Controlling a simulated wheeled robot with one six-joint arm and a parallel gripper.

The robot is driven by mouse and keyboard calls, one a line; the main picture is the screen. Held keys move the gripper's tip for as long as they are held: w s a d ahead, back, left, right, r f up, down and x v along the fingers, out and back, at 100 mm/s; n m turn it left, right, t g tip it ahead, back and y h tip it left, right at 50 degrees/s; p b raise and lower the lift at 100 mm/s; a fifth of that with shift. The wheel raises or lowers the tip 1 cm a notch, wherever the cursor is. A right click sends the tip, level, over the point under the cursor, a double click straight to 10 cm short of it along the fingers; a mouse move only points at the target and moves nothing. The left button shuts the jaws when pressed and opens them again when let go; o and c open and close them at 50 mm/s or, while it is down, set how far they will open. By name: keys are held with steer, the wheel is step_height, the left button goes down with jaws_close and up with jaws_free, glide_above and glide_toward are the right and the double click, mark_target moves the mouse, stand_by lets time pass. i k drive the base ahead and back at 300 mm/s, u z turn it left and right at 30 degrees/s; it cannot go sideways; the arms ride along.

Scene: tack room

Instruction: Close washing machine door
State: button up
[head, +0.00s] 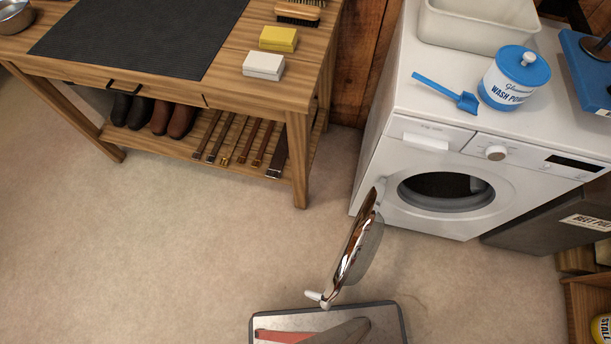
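The white washing machine (464,165) stands at the right. Its round door (357,246) is wide open, hinged at the left of the opening and swung out towards me. I see the door nearly edge-on, with a shiny chrome rim and a small white handle (317,297) at its near end. The round drum opening (446,190) is uncovered and dark inside. My gripper is not in view, so I cannot see where it is relative to the door.
A wooden workbench (225,90) with boots and straps on its lower shelf stands at the left. A wash powder tub (511,78), blue scoop (447,93) and white basin (478,26) are on the machine. A dark bin (545,217) stands right. The beige floor (180,235) is clear.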

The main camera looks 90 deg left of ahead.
mark_target(359, 231)
steer(key=k, duration=0.75)
steer(key=u, duration=1.8)
steer(key=i, duration=0.5)
steer(key=u, duration=1.25)
steer(key=k, duration=1.7)
steer(key=z, duration=0.65)
steer(key=i, duration=1)
steer(key=u, duration=0.05)
